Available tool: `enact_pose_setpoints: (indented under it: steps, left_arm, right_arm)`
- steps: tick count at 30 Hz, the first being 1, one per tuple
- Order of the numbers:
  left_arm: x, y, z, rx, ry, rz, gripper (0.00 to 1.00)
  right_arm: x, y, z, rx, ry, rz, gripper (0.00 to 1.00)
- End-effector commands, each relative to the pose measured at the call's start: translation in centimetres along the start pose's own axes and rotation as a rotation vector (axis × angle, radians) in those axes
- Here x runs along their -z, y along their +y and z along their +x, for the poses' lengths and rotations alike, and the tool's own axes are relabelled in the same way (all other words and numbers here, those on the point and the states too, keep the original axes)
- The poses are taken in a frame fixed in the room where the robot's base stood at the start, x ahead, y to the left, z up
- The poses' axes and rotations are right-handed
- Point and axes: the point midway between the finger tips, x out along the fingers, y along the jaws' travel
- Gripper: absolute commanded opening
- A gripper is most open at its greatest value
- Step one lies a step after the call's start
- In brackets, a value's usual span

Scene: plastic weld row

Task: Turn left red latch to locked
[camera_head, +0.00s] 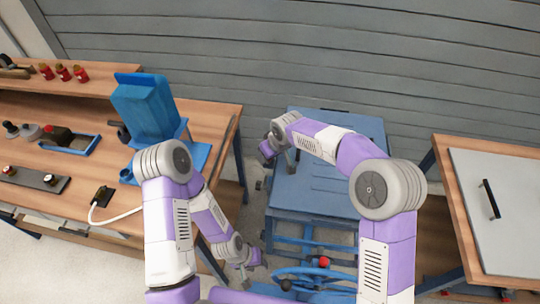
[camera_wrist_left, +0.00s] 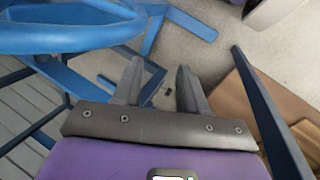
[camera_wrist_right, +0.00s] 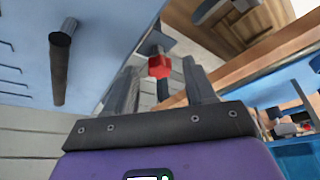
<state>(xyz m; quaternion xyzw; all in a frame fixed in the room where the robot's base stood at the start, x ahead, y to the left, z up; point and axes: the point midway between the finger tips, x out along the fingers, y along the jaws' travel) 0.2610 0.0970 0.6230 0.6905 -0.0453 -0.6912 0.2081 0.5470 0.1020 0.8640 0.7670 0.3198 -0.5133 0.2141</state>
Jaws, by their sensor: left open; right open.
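A red latch (camera_wrist_right: 159,66) with a dark stem shows in the right wrist view, at the right edge of a blue panel (camera_wrist_right: 110,30). It appears between the fingers of my right gripper (camera_wrist_right: 160,78), which is open; I cannot tell whether they touch it. In the head view my right gripper (camera_head: 272,152) is at the left edge of the blue cabinet (camera_head: 325,190), and the latch cannot be made out there. My left gripper (camera_head: 245,272) is open and empty, low beside the bench, and its wrist view shows its fingers (camera_wrist_left: 158,75) over the floor.
A blue wheel (camera_head: 300,277) with a red knob (camera_head: 323,262) stands in front of the cabinet; a blue ring (camera_wrist_left: 70,32) is near my left fingers. A wooden bench (camera_head: 60,215) with tools is on the left. A grey panel with a black handle (camera_head: 491,199) is right.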

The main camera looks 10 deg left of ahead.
Motion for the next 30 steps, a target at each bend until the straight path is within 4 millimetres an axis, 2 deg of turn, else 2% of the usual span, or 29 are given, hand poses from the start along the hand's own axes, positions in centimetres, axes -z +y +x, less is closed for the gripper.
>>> enact_pose_setpoints:
  steps: [10, 21, 30]
  left_arm:
    - [0.03, -0.02, 0.09, 0.000, 0.001, 0.000, 0.42]
    - [0.03, -0.02, 0.09, 0.000, 0.001, 0.000, 0.42]
    - [0.04, -0.11, 0.33, 0.000, 0.000, 0.000, 0.42]
  right_arm:
    - [0.06, 0.04, 0.45, -0.001, 0.002, 0.001, 0.55]
    - [0.05, 0.03, 0.44, 0.000, 0.002, 0.001, 0.00]
    - [0.04, -0.05, 0.48, -0.016, 0.002, 0.036, 0.00]
